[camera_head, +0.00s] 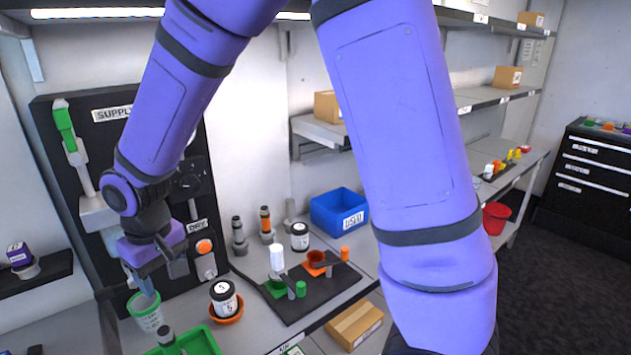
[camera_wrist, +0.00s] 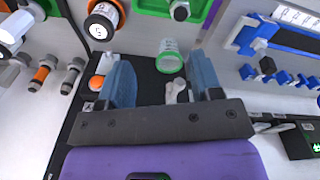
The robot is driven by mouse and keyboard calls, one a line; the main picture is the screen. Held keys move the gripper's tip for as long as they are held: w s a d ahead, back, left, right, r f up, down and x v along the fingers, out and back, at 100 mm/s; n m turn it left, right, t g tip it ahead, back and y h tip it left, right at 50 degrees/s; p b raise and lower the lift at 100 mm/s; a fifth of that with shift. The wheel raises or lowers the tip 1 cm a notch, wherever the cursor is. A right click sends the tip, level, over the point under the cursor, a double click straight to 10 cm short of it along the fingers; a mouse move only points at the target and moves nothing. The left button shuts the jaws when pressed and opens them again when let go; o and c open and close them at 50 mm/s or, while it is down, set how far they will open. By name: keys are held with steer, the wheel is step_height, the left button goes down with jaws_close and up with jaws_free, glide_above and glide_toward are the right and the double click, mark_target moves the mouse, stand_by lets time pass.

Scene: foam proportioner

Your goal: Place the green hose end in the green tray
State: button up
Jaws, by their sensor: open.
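The green tray (camera_head: 207,343) lies at the bottom of the head view, and its edge shows at the top of the wrist view (camera_wrist: 150,6). A grey fitting (camera_head: 167,338) stands in it, also seen in the wrist view (camera_wrist: 181,11). I cannot tell whether this fitting is the green hose end; no green band shows on it. My gripper (camera_head: 146,288) is open, near the black panel and just over a green-and-white cup (camera_head: 147,314). In the wrist view, nothing is held between its blue fingers (camera_wrist: 160,62); the cup (camera_wrist: 170,58) shows beyond them.
A black panel (camera_head: 50,150) with a green-handled part (camera_head: 64,125) stands behind my gripper. A black-lidded jar (camera_head: 223,297) sits in an orange dish right of the cup. Grey (camera_head: 238,238) and orange-banded (camera_head: 265,222) fittings stand at the wall. A blue bin (camera_head: 335,213) is farther right.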

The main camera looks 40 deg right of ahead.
steer(key=s+d+r+m+t, duration=0.1)
steer(key=s+d+r, duration=0.1)
steer(key=d+r, duration=0.55)
steer(key=s+d+r+m+t, duration=0.1)
steer(key=s+d+r, duration=0.5)
steer(key=s, duration=0.3)
steer(key=s+d+r+m+t, duration=0.1)
steer(key=s+d+r+t, duration=0.1)
steer(key=s+d+r, duration=0.4)
steer(key=s+d, duration=0.2)
steer(key=shift+s+m+t, duration=0.3)
steer(key=shift+s+m, duration=0.05)
steer(key=shift+m, duration=0.05)
